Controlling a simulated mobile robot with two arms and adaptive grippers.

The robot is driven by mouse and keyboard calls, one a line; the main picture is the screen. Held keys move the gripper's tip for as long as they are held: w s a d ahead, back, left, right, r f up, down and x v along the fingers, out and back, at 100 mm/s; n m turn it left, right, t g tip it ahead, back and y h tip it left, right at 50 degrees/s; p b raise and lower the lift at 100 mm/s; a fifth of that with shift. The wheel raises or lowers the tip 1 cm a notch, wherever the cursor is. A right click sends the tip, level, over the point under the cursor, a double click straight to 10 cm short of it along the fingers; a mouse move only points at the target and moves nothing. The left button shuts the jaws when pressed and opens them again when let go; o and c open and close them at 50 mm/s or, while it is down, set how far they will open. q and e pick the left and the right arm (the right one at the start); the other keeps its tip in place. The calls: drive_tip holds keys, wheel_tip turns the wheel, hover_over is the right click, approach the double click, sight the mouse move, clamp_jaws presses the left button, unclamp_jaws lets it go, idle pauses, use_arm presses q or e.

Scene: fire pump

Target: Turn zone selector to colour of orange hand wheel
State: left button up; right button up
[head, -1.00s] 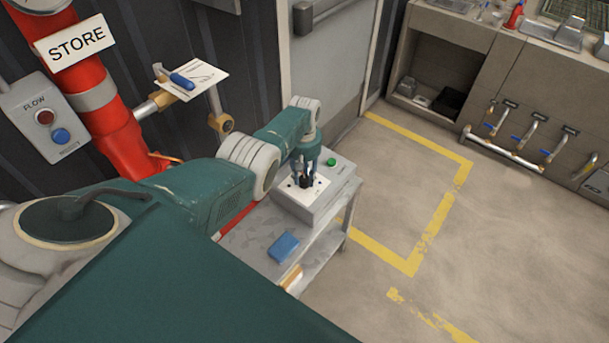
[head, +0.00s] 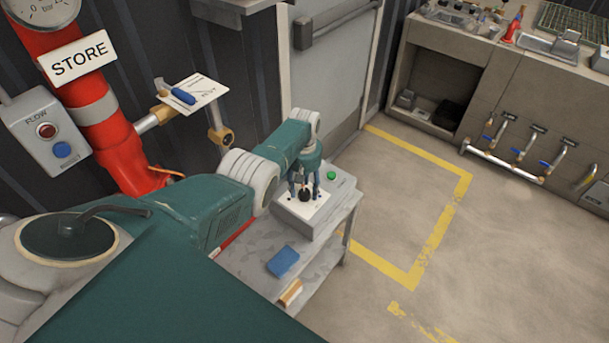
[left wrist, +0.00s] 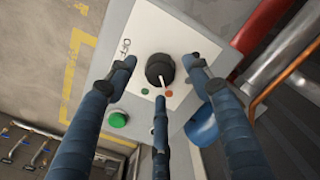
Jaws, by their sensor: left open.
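The zone selector is a black round knob with a white pointer line on a white plate (head: 318,203). The knob (left wrist: 159,68) shows in the left wrist view. Its pointer is turned toward the lower edge of the plate, close to a small orange-red dot and beside a green dot. "OFF" is printed at the plate's left. My left gripper (head: 305,186) is over the knob, its blue fingers open and spread around it. In the left wrist view the fingers show apart from the knob. I cannot make out an orange hand wheel. My right gripper is out of view.
The selector's grey box has a green button (head: 331,175) and stands on a metal cart (head: 245,267) with a blue block (head: 283,261). The yellow-lined floor is clear.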

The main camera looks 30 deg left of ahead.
sight(304, 191)
use_arm(q)
wheel_tip(304, 191, up, 12)
drive_tip(key=shift+f, duration=0.15)
idle(0.3)
drive_tip(key=shift+s+f, duration=0.1)
idle(0.4)
